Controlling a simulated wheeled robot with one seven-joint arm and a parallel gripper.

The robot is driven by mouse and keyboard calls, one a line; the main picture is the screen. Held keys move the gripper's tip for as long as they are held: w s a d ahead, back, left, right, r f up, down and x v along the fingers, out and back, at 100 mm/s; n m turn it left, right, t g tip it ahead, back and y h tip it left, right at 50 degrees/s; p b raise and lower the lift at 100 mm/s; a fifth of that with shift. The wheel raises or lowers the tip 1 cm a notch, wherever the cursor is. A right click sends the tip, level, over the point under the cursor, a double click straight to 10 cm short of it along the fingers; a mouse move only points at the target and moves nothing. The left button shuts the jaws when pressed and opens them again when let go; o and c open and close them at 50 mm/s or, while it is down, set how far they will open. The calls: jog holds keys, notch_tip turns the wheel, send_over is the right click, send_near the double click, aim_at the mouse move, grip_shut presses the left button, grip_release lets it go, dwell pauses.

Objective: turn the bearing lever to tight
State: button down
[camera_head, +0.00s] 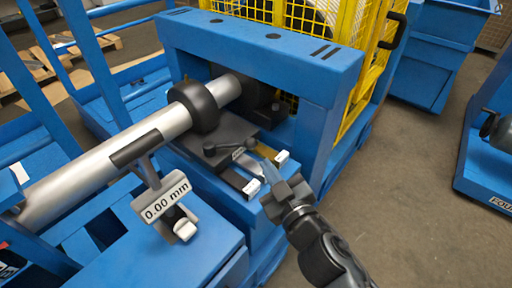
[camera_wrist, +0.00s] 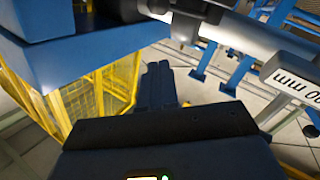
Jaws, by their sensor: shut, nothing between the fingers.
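The bearing lever (camera_head: 226,147) is a short dark bar with round ends, lying on the dark bearing block (camera_head: 232,131) under the shaft, with a small pale tag at its side. Contact with the lever cannot be told. In the wrist view the closed fingers (camera_wrist: 160,82) point away from the camera; the lever is not clearly seen there. Two small white labels (camera_head: 252,187) sit at the ends of the slide strips beside the block; their text is unreadable.
A steel shaft (camera_head: 95,175) with a black collar (camera_head: 199,106) runs through the blue frame (camera_head: 262,48). A gauge reading 0.00 mm (camera_head: 165,198) stands below the shaft. A yellow mesh guard (camera_head: 362,75) is behind. Open floor (camera_head: 420,190) lies at right.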

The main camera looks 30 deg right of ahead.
jog(key=s+a+f+m+g+h, duration=0.1)
jog(key=s+f+m+g, duration=0.1)
jog(key=s+m+g, duration=0.3)
jog(key=m+t+p, duration=0.1)
jog(key=t+p, duration=0.1)
jog(key=p, duration=0.1)
send_near(253, 146)
jog(key=x, duration=0.5)
jog(key=shift+w+a+f, duration=0.1)
jog(key=shift+x, duration=0.85)
jog(key=shift+t+p, duration=0.3)
jog(key=shift+p, duration=0.15)
